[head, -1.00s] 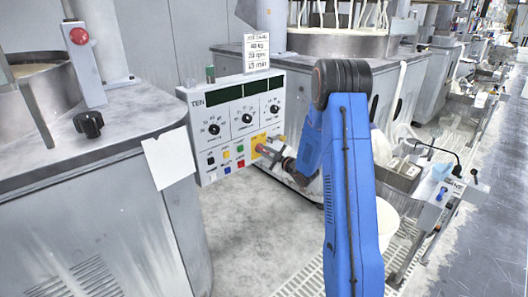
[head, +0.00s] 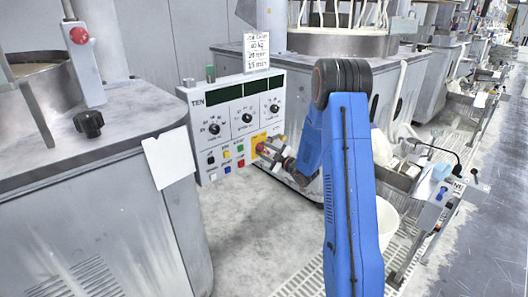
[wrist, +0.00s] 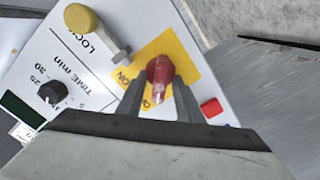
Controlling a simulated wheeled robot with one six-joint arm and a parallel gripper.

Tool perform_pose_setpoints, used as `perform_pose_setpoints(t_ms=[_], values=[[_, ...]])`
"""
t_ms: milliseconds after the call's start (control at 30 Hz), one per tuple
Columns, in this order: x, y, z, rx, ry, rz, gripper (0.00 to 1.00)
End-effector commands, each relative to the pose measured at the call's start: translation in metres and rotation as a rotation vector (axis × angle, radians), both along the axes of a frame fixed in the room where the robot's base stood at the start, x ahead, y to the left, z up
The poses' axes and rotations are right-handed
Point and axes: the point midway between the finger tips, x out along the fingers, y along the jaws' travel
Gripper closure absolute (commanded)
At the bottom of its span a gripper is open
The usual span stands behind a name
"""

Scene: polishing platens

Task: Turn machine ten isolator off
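The machine ten panel, marked TEN (head: 197,103), stands left of centre in the head view. Its isolator is a red rotary handle (wrist: 160,72) on a yellow plate (wrist: 186,57), and the yellow plate also shows at the panel's lower right in the head view (head: 257,139). The word ON is printed beside the handle in the wrist view; another label is partly hidden by a finger. My gripper (wrist: 160,95) is at the isolator, its two fingers apart, one on each side of the red handle. I cannot tell whether they touch it.
A yellow round knob (wrist: 80,18) on a grey stem sits near the handle, beside the word LOCK. A red button (wrist: 211,107) is close to the right finger. A neighbouring machine with a red button (head: 79,35) stands at the left. Floor below the panel is clear.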

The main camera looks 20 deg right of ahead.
Motion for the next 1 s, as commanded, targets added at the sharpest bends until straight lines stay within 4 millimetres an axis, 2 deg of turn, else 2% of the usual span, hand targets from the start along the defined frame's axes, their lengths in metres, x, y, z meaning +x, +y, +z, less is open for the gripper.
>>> perform_pose_setpoints(t_ms=[133,267,800,1000], values=[[-0.007,-0.003,0.0,0.001,0.0,-0.001,0.67],[-0.024,-0.009,0.0,0.001,0.001,-0.004,0.67],[-0.126,-0.042,0.0,0.001,0.002,-0.004,0.67],[-0.153,-0.05,0.0,0.0,0.001,-0.001,0.67]])
